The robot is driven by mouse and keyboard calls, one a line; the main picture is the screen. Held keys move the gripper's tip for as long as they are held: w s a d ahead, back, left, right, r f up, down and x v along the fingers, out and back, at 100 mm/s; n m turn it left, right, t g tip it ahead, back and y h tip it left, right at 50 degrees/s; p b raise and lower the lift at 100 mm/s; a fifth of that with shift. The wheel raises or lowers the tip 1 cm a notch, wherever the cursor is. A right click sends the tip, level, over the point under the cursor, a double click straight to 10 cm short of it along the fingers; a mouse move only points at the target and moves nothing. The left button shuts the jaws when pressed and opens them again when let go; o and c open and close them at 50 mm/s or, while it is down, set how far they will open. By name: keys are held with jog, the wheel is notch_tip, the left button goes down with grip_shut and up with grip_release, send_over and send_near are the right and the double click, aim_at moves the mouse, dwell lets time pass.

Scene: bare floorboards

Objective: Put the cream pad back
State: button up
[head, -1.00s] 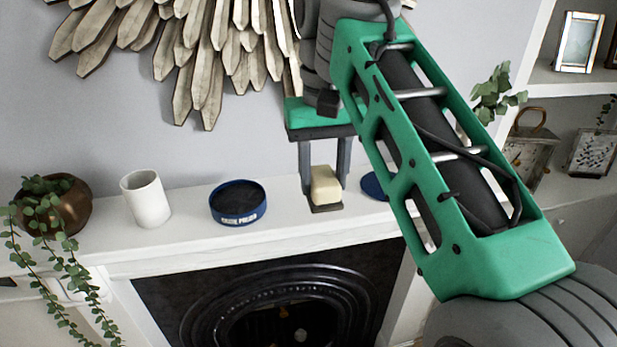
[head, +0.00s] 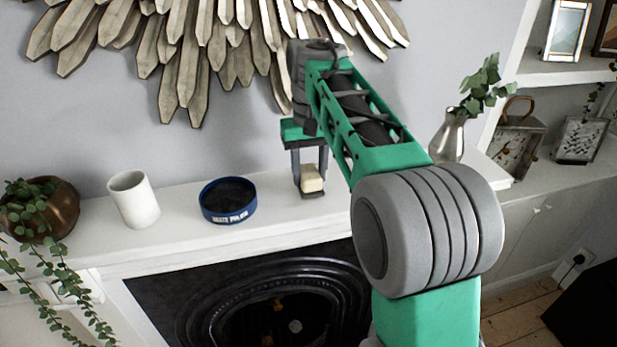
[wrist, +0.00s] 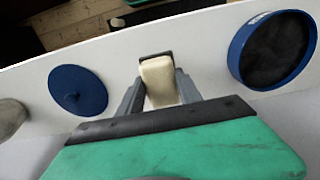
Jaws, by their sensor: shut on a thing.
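The cream pad (head: 312,178) is a small pale block with a dark underside or base. My gripper (head: 311,180) is shut on it, one finger on each side, over the white mantel shelf. It also shows between the fingers in the wrist view (wrist: 160,82). I cannot tell whether its base touches the shelf. An open round blue tin (head: 228,202) with dark contents stands to its left in the head view. The tin is at the upper right in the wrist view (wrist: 272,50). A flat blue lid (wrist: 78,90) lies on the other side and is hidden in the head view.
The mantel (head: 170,232) also bears a white cup (head: 134,200), a copper pot with a trailing plant (head: 42,208) and a silver vase with leaves (head: 448,136). A spiky wooden wall piece (head: 230,50) hangs above. The fireplace (head: 260,305) is below.

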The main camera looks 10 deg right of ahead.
aim_at(310, 173)
jog(key=shift+s+f, duration=0.1)
jog(key=shift+f, duration=0.7)
jog(key=o, duration=1.2)
notch_tip(310, 173, up, 12)
jog(key=s+f+t, duration=0.1)
jog(key=s+f, duration=0.5)
jog(key=s+f+t, duration=0.2)
jog(key=s+f, duration=0.4)
jog(key=f, duration=0.1)
jog(key=s+f+t, duration=0.2)
jog(key=s+f, duration=0.3)
jog(key=f, duration=0.2)
jog(key=shift+s+a+b, duration=0.1)
jog(key=shift+s+b, duration=0.2)
jog(key=shift+s, duration=0.1)
